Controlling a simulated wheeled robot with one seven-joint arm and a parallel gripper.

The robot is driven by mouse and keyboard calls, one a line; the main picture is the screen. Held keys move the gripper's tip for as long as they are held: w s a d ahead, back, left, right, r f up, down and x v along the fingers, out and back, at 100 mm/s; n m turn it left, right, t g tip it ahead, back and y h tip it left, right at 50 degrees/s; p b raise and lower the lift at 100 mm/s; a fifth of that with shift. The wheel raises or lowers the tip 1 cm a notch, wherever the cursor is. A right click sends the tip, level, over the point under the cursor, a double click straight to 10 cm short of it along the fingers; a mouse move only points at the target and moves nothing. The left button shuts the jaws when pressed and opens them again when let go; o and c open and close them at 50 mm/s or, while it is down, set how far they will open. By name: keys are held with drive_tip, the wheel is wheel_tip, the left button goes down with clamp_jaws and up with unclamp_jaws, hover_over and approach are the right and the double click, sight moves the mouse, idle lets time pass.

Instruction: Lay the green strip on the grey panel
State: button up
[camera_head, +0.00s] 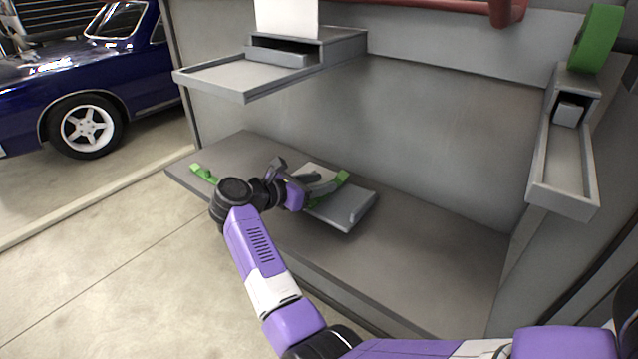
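The grey panel (352,213) is a flat light-grey plate with a raised edge, lying on the lower grey shelf. My gripper (322,184) is low over its left part and hides some of it. Green shows beside and under the gripper's fingers, at a strip-like green piece (342,177); most of it is hidden by a finger. I cannot tell whether it is held or lies on the panel. A small green piece (203,173) lies apart on the shelf's left end. Whether the fingers are open or shut is unclear.
The lower shelf (420,255) is bare to the right of the panel. An open drawer tray (240,78) juts out above on the left. A narrow tray (563,170) and a green ring (597,38) are on the right. A red pipe (460,8) runs along the top.

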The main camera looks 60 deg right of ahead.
drive_tip(key=b+v, duration=0.2)
drive_tip(key=v, duration=0.5)
drive_tip(key=shift+a, duration=0.35)
drive_tip(key=shift+w+r, duration=0.15)
drive_tip(key=shift+r, duration=0.05)
